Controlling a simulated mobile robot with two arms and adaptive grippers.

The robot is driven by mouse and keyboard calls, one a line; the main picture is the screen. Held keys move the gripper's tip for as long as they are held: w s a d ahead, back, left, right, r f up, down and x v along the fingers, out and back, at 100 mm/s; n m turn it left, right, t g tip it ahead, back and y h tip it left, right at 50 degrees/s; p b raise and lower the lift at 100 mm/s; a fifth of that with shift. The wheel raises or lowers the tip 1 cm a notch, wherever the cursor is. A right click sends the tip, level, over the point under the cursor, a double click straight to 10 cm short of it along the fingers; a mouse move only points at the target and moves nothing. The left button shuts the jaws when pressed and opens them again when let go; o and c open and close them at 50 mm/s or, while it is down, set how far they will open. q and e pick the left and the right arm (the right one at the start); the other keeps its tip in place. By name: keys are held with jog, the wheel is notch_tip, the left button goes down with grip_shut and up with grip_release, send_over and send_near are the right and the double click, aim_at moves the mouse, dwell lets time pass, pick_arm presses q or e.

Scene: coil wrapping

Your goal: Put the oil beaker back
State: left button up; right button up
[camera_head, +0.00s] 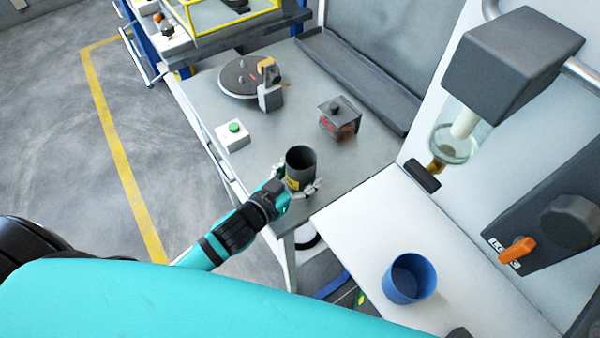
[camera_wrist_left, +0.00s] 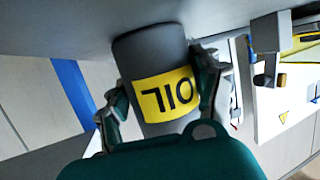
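The oil beaker (camera_head: 301,161) is a dark grey, open-topped cup with a yellow label, upright at the near edge of the grey metal table (camera_head: 270,145). My left gripper (camera_head: 297,184) has its fingers around its lower part. In the left wrist view, the beaker (camera_wrist_left: 151,48) shows its yellow OIL label upside down, with the fingers of my left gripper (camera_wrist_left: 163,98) against both sides. I cannot tell whether its base rests on the table or is just above it. My right gripper is not in view.
A green-button box (camera_head: 234,135), a round turntable device (camera_head: 243,77) and a small dark-topped block (camera_head: 340,118) stand on the table. A blue cup (camera_head: 410,278) stands on the white surface (camera_head: 385,222) at right, below a grey machine head (camera_head: 510,60).

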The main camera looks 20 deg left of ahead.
pick_arm(q)
jog(key=o, duration=0.3)
jog(key=shift+r, duration=0.1)
jog(key=b+v, duration=0.1)
jog(key=v, duration=1)
jog(key=shift+b, duration=0.35)
jog(key=shift+s+a+r, duration=0.1)
jog(key=shift+s+r, duration=0.15)
jog(key=shift+s, duration=0.2)
